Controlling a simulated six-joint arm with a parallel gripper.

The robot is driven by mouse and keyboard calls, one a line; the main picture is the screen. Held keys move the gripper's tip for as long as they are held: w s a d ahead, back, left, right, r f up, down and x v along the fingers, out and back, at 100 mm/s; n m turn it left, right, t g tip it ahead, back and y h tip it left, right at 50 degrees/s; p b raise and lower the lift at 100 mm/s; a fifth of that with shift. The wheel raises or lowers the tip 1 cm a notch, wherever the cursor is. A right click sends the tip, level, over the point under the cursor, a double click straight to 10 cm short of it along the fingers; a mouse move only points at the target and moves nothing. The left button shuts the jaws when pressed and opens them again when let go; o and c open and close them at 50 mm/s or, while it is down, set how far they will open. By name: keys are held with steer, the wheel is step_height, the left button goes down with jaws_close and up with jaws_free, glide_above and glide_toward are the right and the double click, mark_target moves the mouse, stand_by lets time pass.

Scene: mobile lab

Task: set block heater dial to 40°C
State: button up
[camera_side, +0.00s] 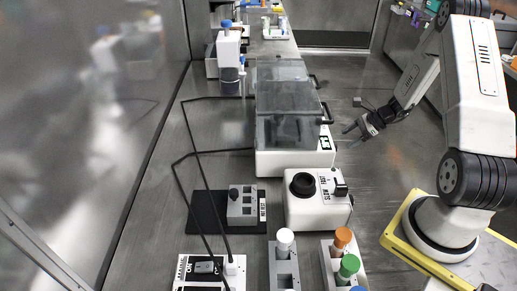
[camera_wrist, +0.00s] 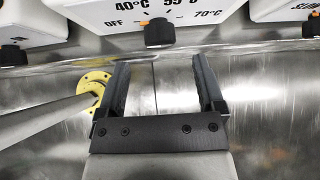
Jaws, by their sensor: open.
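The block heater's white front panel (camera_wrist: 95,18) is at the top of the wrist view, with the labels OFF, 40°C, 55°C and 70°C. Its black dial (camera_wrist: 159,33) sits below the labels. In the side view my gripper (camera_side: 368,126) hangs in free space right of the white units with clear lids (camera_side: 287,100).
Another white unit (camera_wrist: 285,10) stands to the right in the wrist view, with its own black knob. In the side view a white vortex-like device (camera_side: 318,212) and a tube rack (camera_side: 328,265) stand along the bench edge. The space around my gripper is clear.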

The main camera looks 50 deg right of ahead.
mark_target(336, 145)
steer(key=shift+x, duration=2.9)
jaws_close()
